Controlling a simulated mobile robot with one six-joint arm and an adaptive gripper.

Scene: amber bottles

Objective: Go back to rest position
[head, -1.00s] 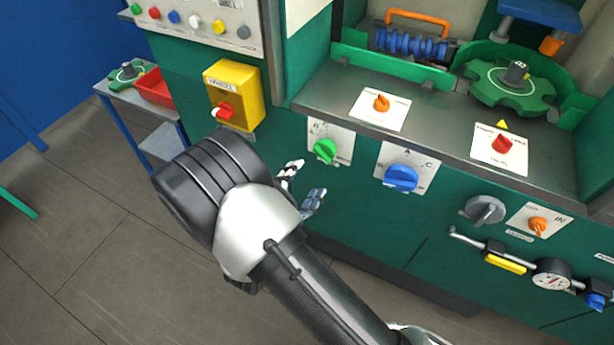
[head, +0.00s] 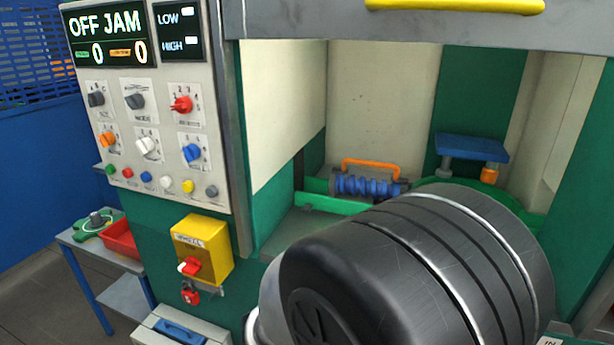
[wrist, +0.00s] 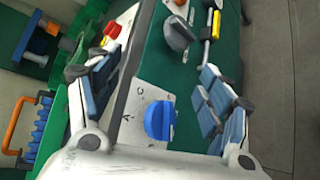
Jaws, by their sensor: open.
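My gripper (wrist: 155,110) shows in the wrist view with its two blue-padded fingers spread wide apart and nothing between them. Past the fingers is the green machine front with a blue knob (wrist: 160,120) on a white plate, which appears between the fingers but farther off. In the head view my own arm fills the lower right and hides the gripper and much of the machine's work deck.
The head view shows a control panel (head: 150,110) reading "OFF JAM", a yellow switch box (head: 203,248), and a side table with a red bin (head: 120,240). A blue roller (head: 367,187) with an orange handle (head: 371,165) lies inside the machine. Floor (wrist: 268,80) is bare at the wrist view's right.

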